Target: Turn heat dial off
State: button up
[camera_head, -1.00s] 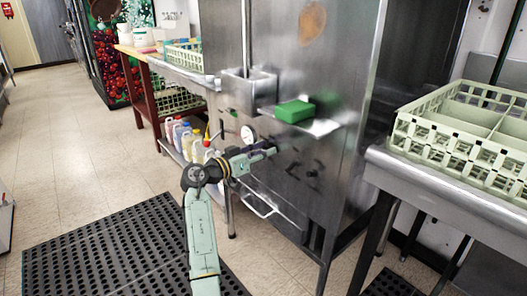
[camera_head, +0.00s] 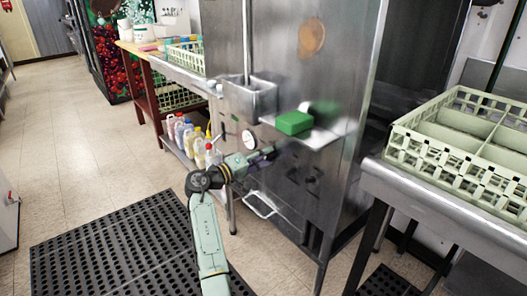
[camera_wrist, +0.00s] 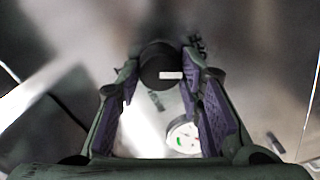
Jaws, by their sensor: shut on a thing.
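The heat dial (camera_wrist: 156,60) is a round black knob with a white mark, on the metal front of the machine. In the wrist view it sits between my fingertips. My gripper (camera_wrist: 161,72) is shut on the dial, with one purple-padded finger on each side. In the head view my gripper (camera_head: 268,153) reaches the machine front (camera_head: 290,85) below the small shelf, and the dial is hidden there. The white mark lies about level in the wrist view.
A round white gauge (camera_head: 248,139) is beside my gripper; it also shows in the wrist view (camera_wrist: 184,137). A green block (camera_head: 294,123) lies on the shelf above. Several bottles (camera_head: 199,148) stand at the left. A rack (camera_head: 455,165) sits on the right counter. Black mats (camera_head: 110,245) cover the floor.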

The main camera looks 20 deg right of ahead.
jog(key=n+p, duration=0.3)
jog(key=n, duration=0.1)
jog(key=shift+n, duration=0.3)
dwell(0.3)
jog(key=o, duration=1.1)
jog(key=shift+o, duration=0.2)
jog(key=v, duration=1.2)
jog(key=shift+w+a, duration=0.1)
